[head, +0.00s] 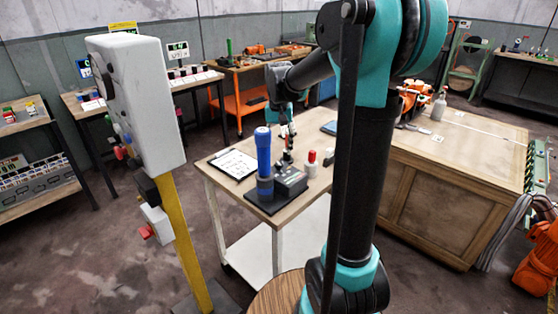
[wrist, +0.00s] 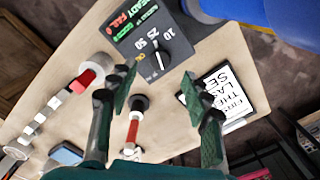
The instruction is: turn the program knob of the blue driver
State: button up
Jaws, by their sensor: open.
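The blue driver (head: 263,152) stands upright on a dark base on the small wooden-topped table. Part of its blue body (wrist: 272,8) shows at the top right of the wrist view. Its dark control box (head: 290,182) is beside it. In the wrist view the box face (wrist: 135,32) carries READY and FAIL labels and the numbers 10, 25 and 50. The black program knob (wrist: 160,58) with a white line sits near these numbers. My gripper (wrist: 157,84) is open and empty, and the knob appears beyond and between its fingertips. Contact is not visible.
A red and white piece (head: 311,160) stands right of the box. A clipboard (head: 234,164) lies left of the driver. A tool with a red section (wrist: 133,128) shows between my fingers, lower in the wrist view. A grey cabinet on a yellow post (head: 140,100) stands left of the table.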

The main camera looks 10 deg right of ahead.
aim_at(279, 163)
jog(key=shift+f, duration=2.65)
jog(key=shift+c, duration=0.2)
grip_shut()
